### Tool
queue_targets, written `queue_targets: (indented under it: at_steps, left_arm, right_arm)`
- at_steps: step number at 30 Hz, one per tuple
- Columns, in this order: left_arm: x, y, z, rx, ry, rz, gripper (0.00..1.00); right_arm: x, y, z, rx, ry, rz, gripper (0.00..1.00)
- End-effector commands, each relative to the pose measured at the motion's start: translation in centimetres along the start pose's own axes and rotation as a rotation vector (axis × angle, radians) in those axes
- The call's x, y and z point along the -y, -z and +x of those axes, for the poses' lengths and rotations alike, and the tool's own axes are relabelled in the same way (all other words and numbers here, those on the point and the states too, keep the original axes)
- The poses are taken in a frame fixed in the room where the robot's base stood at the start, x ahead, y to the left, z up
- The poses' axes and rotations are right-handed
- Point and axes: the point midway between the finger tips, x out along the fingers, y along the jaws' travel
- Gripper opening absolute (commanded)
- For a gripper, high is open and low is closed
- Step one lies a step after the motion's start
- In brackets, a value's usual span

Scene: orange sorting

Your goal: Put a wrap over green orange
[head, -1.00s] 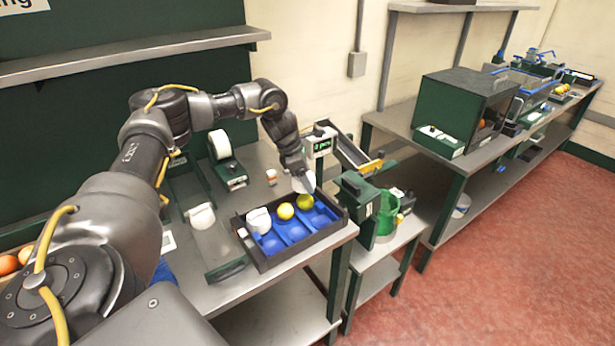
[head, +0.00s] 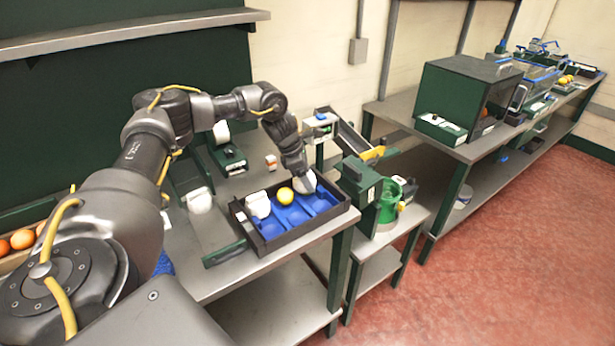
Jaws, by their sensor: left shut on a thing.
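My left gripper (head: 299,170) is over the back right part of the dark tray (head: 268,250) with blue cups. It is shut on a white wrap (head: 306,182), which is low in the tray, where the green orange was seen. The green orange is now hidden behind the wrap and gripper; I cannot tell whether they touch. A yellow orange (head: 285,196) sits uncovered just left of the wrap. A white wrapped item (head: 258,204) is in the tray's left part. My right gripper is not in view.
A white item (head: 199,200) lies on the bench left of the tray. A green device with a white roll (head: 222,133) stands behind. A green machine (head: 362,182) is right of the tray. Oranges (head: 22,239) lie in a box at far left. The tray's front cups are empty.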

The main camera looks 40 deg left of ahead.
Motion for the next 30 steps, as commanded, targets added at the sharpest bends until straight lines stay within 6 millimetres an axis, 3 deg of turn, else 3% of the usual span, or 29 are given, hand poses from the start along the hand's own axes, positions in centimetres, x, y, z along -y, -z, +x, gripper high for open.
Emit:
queue_targets:
  at_steps: [16, 30]
  left_arm:
    - [0.56, 0.41, 0.9, -0.02, 0.019, 0.001, 0.42]
    - [0.3, 0.24, 0.37, -0.01, 0.008, -0.002, 0.42]
  right_arm:
    - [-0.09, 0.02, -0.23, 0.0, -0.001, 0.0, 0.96]
    - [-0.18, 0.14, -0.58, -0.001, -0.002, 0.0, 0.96]
